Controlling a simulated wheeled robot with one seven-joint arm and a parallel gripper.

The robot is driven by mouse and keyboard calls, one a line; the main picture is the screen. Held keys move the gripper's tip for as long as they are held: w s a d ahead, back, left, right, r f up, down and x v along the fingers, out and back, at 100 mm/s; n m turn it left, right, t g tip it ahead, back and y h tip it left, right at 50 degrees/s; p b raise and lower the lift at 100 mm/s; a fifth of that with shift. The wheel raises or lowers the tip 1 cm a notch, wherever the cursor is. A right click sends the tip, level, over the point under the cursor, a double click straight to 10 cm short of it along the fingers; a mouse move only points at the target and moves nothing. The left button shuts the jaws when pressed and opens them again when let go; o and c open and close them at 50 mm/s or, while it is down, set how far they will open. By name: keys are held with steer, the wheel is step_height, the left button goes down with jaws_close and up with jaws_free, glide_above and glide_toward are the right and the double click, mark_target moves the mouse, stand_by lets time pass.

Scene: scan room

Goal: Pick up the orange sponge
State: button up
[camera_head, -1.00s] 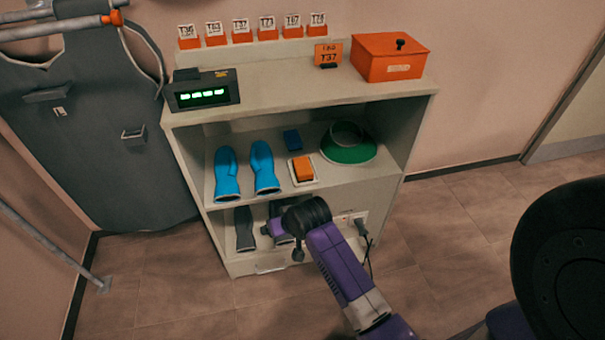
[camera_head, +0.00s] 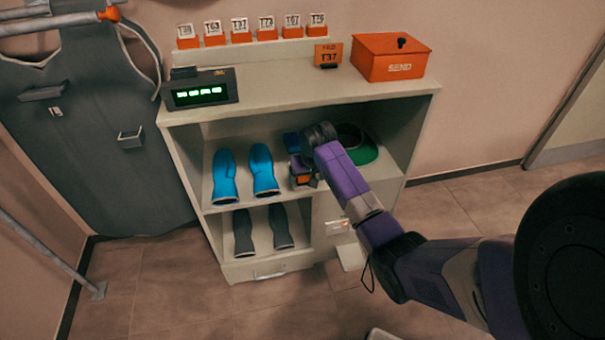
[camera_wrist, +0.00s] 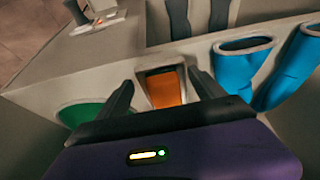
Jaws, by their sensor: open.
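The orange sponge (camera_wrist: 166,90) lies in a small pale tray (camera_wrist: 146,78) on the upper shelf of the cabinet. In the head view only a small part of the sponge (camera_head: 303,181) shows; my gripper and wrist cover the rest. My gripper (camera_head: 300,168) is inside the shelf opening, at the sponge. In the wrist view my gripper (camera_wrist: 160,80) is open, with one dark finger on either side of the sponge. I cannot tell whether the fingers touch it or how far above it they are.
The cabinet top (camera_head: 280,87) is overhead.

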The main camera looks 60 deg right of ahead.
steer(key=w+d+b, duration=0.1)
steer(key=w+d, duration=0.2)
steer(key=shift+w+d, duration=0.15)
steer(key=shift+d, duration=0.25)
steer(key=shift+w+d+f+b, duration=0.15)
steer(key=shift+f+b, duration=0.15)
steer(key=shift+f, duration=0.3)
steer(key=c, duration=1.4)
steer(key=shift+c, duration=0.2)
steer(key=shift+r, duration=0.1)
